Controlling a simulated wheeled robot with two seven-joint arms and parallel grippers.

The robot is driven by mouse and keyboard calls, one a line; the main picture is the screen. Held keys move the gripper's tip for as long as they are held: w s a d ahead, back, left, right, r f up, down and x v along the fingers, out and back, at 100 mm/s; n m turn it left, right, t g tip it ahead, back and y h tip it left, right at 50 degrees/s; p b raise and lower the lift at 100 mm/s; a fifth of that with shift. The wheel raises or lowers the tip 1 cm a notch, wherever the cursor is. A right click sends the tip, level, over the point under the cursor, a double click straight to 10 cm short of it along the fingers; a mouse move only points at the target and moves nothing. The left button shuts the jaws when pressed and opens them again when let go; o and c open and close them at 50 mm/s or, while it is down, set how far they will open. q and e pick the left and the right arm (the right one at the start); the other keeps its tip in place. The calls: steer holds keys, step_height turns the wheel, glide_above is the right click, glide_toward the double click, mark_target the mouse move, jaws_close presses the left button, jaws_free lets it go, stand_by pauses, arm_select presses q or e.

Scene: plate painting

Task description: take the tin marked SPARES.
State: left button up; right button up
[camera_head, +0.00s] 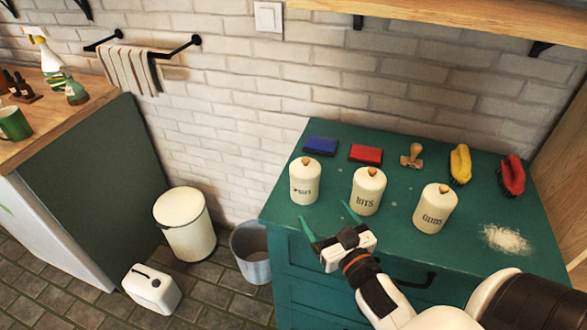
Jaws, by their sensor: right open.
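Three cream tins with wooden knobs stand upright in a row on the green cabinet top (400,238). The left tin (304,182) has small dark lettering too blurred to read surely. My left gripper is out of view.
Behind the tins are a blue pad (320,145), a red pad (366,154), a wooden stamp (411,156), a yellow item (460,164) and a red item (511,174). White powder (506,239) lies at right. A grey bin (252,254) stands beside the cabinet.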

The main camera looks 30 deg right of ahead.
mark_target(310, 192)
steer(key=w, duration=0.2)
steer(key=shift+w+d+r+p, duration=0.15)
steer(key=shift+w+p, duration=0.15)
steer(key=w, duration=0.4)
steer(key=shift+d+p, duration=0.25)
steer(key=shift+p, duration=0.15)
steer(key=w, duration=0.1)
steer(key=w+p, duration=0.1)
steer(key=w, duration=0.1)
steer(key=w+d+r, duration=0.1)
steer(key=shift+w, duration=0.35)
steer(key=shift+w+f, duration=0.15)
steer(key=shift+w, duration=0.15)
steer(key=shift+c, duration=0.5)
steer(key=c, duration=0.3)
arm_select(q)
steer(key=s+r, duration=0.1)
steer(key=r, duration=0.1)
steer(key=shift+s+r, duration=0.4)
arm_select(e)
steer(key=c, duration=0.7)
